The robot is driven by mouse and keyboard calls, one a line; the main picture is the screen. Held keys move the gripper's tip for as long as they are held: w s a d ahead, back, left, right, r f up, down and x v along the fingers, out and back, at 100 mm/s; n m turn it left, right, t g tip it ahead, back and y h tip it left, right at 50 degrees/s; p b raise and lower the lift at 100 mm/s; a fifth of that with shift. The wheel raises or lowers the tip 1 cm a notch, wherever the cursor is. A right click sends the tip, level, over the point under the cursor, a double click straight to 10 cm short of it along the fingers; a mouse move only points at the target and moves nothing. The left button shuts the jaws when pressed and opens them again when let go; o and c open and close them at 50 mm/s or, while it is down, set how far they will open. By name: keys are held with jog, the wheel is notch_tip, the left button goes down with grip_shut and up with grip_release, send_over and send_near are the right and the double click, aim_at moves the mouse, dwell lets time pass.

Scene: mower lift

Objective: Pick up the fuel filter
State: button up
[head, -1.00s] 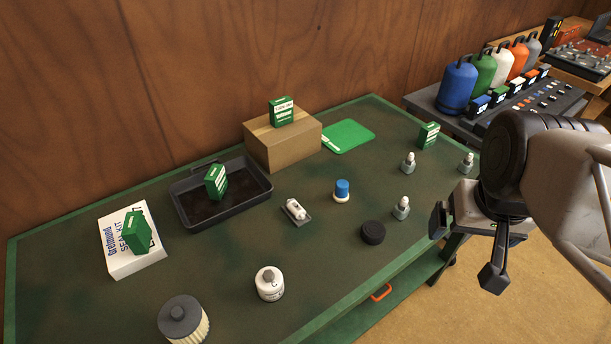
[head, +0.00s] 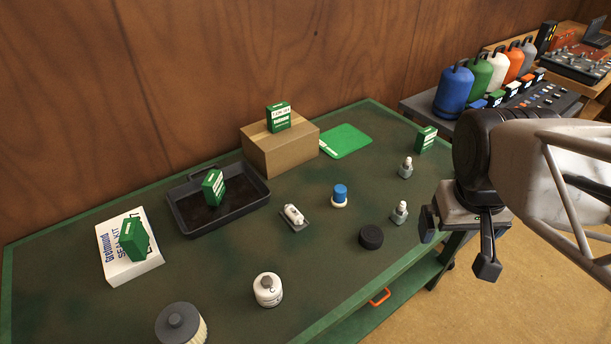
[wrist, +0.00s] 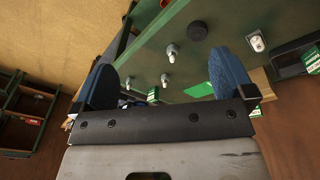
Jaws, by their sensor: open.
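My gripper (head: 457,246) is open and empty, beyond the right edge of the green bench in the head view. Its two blue-padded fingers are apart in the wrist view (wrist: 165,78). No part is labelled as the fuel filter. A small white cylinder (head: 293,214) lying on a grey base in mid-bench looks most like it, but I cannot be sure. It seems to show in the wrist view (wrist: 257,42) too. A white canister (head: 268,291) stands at the front, and a blue-topped white part (head: 340,195) stands to the right of the cylinder.
A black tray (head: 255,203), cardboard box (head: 290,152), seal kit box (head: 140,268) and pleated filter (head: 180,325) stand farther left. Bare bench surrounds the cylinder.

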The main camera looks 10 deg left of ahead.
jog(key=w+a+f+n+g+h, duration=0.1)
jog(key=w+a+f+n+h, duration=0.3)
jog(key=w+a+f+n, duration=0.25)
jog(key=n+t+h, duration=0.5)
jog(key=n+t, duration=0.4)
jog(key=n, duration=1)
send_near(293, 210)
jog(key=shift+d, duration=0.35)
jog(key=shift+w+d, duration=0.1)
jog(key=shift+x, duration=1.25)
jog(key=shift+f, duration=0.1)
jog(key=shift+x, duration=2.55)
